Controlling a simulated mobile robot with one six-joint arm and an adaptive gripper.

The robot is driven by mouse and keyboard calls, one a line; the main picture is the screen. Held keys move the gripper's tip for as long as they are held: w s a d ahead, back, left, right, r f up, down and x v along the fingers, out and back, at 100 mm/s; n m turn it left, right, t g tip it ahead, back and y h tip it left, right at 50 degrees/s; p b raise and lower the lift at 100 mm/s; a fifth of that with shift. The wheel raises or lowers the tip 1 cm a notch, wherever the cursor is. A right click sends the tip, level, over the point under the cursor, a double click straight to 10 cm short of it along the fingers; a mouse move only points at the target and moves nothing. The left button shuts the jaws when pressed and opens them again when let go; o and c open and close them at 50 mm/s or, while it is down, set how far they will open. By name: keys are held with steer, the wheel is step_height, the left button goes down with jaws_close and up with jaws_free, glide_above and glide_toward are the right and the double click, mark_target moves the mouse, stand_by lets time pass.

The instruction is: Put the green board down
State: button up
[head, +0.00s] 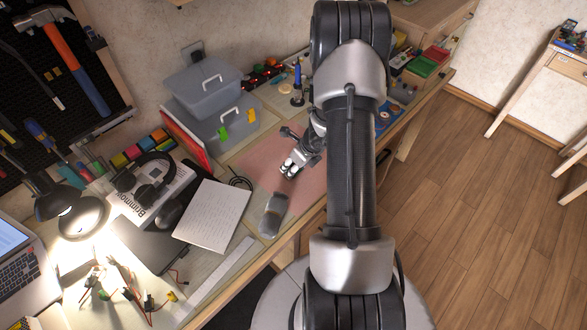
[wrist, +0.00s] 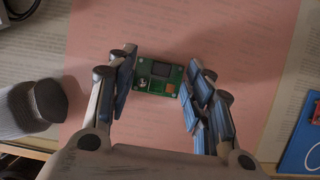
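The green board (wrist: 158,78), a small circuit board with a dark square chip, is between my fingertips in the wrist view. My gripper (wrist: 160,82) has its pads against the board's left and right edges, shut on it. Below the board is the pink mat (wrist: 225,35); how far the board is above it is hard to tell. In the head view my gripper (head: 289,170) is over the pink mat (head: 263,163) on the bench, and I cannot make out the board there.
A grey rounded object (head: 273,214) lies at the mat's front edge, left of my gripper in the wrist view (wrist: 35,108). A white sheet (head: 212,215) and headphones (head: 150,180) are to the left. Grey boxes (head: 205,85) stand behind. A blue item (wrist: 305,140) is at right.

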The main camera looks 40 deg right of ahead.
steer(key=c, duration=0.4)
steer(key=shift+r, duration=0.1)
steer(key=shift+c, duration=0.3)
